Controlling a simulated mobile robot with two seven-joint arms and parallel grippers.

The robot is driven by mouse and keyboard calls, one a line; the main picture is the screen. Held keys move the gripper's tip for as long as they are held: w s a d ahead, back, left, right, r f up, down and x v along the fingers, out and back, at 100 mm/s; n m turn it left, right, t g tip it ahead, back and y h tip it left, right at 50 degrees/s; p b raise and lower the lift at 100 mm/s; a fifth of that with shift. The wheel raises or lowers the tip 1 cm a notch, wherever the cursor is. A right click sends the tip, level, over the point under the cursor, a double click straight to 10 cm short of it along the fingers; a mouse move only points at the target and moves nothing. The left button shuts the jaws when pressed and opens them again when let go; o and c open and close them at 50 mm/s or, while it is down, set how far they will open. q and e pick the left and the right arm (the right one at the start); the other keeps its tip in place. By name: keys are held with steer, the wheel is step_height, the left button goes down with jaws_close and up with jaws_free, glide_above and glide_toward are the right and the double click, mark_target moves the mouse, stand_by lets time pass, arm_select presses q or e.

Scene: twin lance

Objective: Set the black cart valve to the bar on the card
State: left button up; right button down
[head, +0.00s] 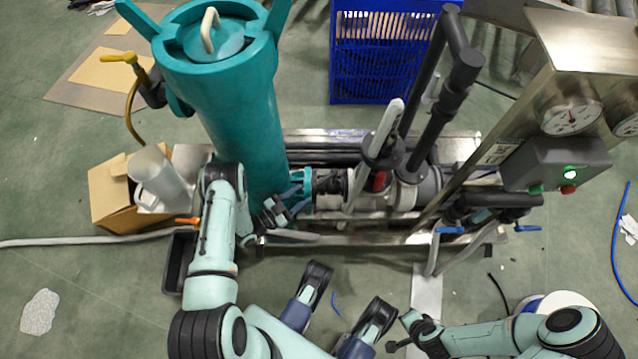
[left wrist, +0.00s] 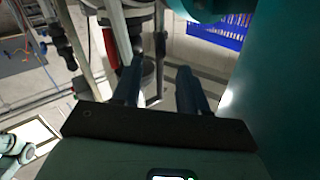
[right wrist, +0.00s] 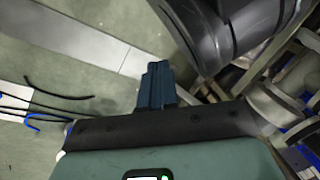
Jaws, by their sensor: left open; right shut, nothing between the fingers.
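A black valve body (head: 384,150) with a long pale lever (head: 390,122) and a red part (head: 379,181) stands on the steel cart, right of the teal vessel (head: 238,110). I cannot tell for sure that it is the black cart valve. The red part also shows in the left wrist view (left wrist: 110,46). A small pale plate (head: 497,153) sits on the steel post; I cannot make out a bar on it. My left gripper (head: 277,213) is open and empty beside the vessel's lower end, left of the valve. My right gripper (head: 396,346) is shut and empty, low in front of the cart.
A control box (head: 558,165) with a lit green lamp and gauges (head: 571,118) stands at the right. Blue-handled valves (head: 450,230) sit below it. A blue crate (head: 385,60) is behind the cart. A cardboard box (head: 115,205) stands at left.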

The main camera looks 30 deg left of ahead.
mark_target(317, 183)
arm_select(q)
steer(key=b+x, duration=0.1)
steer(key=x, duration=0.6)
steer(key=shift+w+d+b, duration=0.15)
steer(key=shift+w+b, duration=0.15)
steer(key=shift+w, duration=0.1)
arm_select(e)
steer(key=shift+g, duration=0.7)
steer(key=s+f, duration=0.3)
steer(key=shift+s+d, duration=0.25)
steer(key=shift+s, duration=0.05)
arm_select(q)
jaws_close()
arm_select(e)
steer(key=shift+w+r, duration=0.1)
